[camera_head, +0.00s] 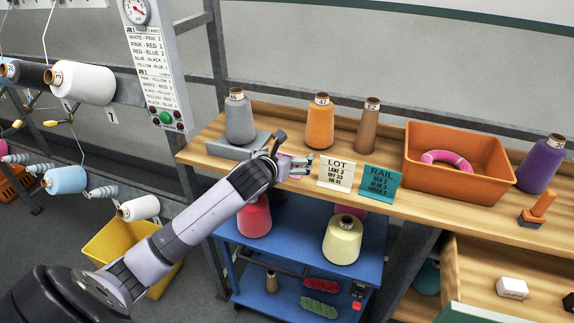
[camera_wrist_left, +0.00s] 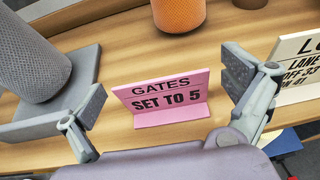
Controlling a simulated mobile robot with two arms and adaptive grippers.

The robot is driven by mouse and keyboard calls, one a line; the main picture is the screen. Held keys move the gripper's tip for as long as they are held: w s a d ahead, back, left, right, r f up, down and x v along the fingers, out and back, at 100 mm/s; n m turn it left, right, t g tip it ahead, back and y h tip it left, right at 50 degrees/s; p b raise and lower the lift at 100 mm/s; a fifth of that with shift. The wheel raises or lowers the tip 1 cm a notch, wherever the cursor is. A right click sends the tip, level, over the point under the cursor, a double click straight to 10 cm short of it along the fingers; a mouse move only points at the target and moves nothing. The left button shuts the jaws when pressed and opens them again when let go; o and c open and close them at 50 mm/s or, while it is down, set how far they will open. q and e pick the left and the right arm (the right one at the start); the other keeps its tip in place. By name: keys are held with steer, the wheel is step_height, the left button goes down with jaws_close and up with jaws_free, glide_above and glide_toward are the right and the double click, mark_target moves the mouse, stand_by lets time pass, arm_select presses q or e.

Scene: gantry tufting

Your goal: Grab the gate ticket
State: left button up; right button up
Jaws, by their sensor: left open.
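The gate ticket (camera_wrist_left: 165,97) is a pink folded card reading "GATES SET TO 5". It stands upright on the wooden shelf in the left wrist view. In the head view it is mostly hidden behind my left gripper (camera_head: 290,152). In the left wrist view my left gripper (camera_wrist_left: 165,105) is open, with one finger on each side of the ticket and a gap to both. The fingers do not touch the ticket. My right gripper is not in either view.
A cream LOT card (camera_head: 336,173) stands just right of the left gripper, with a teal RAIL card (camera_head: 380,182) beyond it. A grey cone (camera_head: 239,120) on a grey plate (camera_head: 232,147) is to the left. An orange cone (camera_head: 320,125) stands behind. An orange bin (camera_head: 455,181) sits farther right.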

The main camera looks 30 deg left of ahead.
arm_select(q)
steer(key=shift+c, duration=0.2)
steer(key=c, duration=0.8)
steer(key=shift+r, duration=0.15)
